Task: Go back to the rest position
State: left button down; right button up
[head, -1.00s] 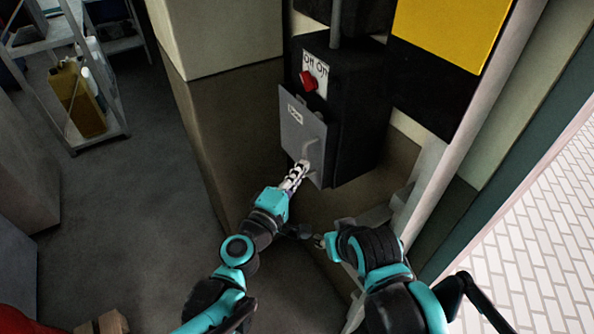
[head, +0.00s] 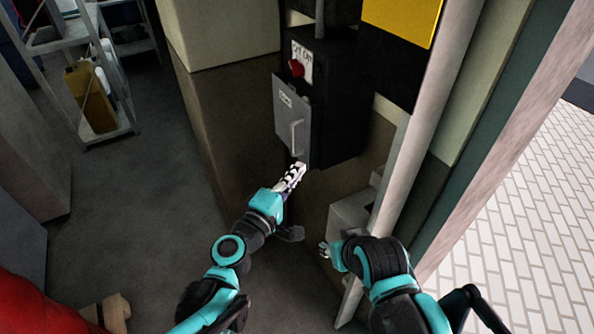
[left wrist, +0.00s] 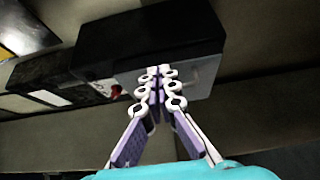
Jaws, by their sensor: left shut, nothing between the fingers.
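My left gripper (head: 291,177) is shut and empty, just below the grey panel (head: 293,117) with a handle on the front of a black electrical box (head: 338,112). In the left wrist view its fingers (left wrist: 156,90) are together, with the grey panel (left wrist: 198,75) behind them. A red knob (head: 296,68) sits above the panel beside an Off/On label. My right gripper (head: 323,250) is at the lower middle, right of the left arm; its fingers are small and partly hidden, so its opening is unclear.
A shelf with a yellow jug (head: 91,97) stands at the upper left. A pale post (head: 428,140) rises right of the box. A grey box (head: 348,216) is low on the wall near my right gripper. Grey floor (head: 140,190) is clear at the left.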

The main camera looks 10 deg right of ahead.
pick_arm(q)
jog(key=s+a+f+m+g+y+b, duration=0.1)
jog(key=s+a+f+m+g+y, duration=0.1)
jog(key=a, duration=0.7)
jog(key=s+a+f+m+g+y+b, duration=0.1)
jog(key=s+a+f+m+y, duration=0.3)
jog(key=a, duration=0.6)
jog(key=s+a+f+m+g+y+b, duration=0.1)
jog(key=s+a+f+m+g+y, duration=0.2)
jog(key=s+a+f+y, duration=0.3)
jog(key=s+a+f, duration=0.2)
jog(key=s+a, duration=0.1)
jog(key=shift+a+f+m+g, duration=0.15)
jog(key=shift+a+m+g, duration=0.15)
jog(key=shift+a+m, duration=0.1)
pick_arm(e)
jog(key=f, duration=0.3)
jog(key=shift+s+d+f, duration=0.1)
jog(key=shift+s+d, duration=0.1)
